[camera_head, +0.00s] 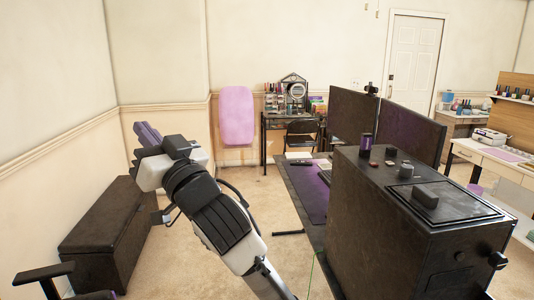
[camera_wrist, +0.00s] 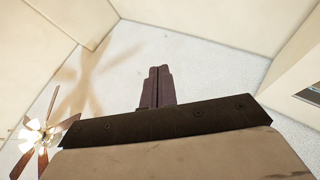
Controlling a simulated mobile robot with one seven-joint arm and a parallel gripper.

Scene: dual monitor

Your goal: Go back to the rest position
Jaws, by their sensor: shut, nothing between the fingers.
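My gripper (camera_head: 148,134) is raised at the left in the head view, with its purple-grey fingers pointing up and to the left. It is high above the floor and apart from every object, over the dark chest by the left wall. In the wrist view my gripper (camera_wrist: 158,76) shows its two fingers side by side, pressed together with only a thin line between them. Nothing is held. The wrist view looks up at the ceiling (camera_wrist: 205,62).
A dark chest (camera_head: 105,235) stands along the left wall. A large dark cabinet (camera_head: 385,240) with small items on top stands at the right, beside a desk (camera_head: 300,190) and two monitors (camera_head: 355,112). The wrist view shows a ceiling fan (camera_wrist: 40,135). Carpet (camera_head: 240,190) is open between.

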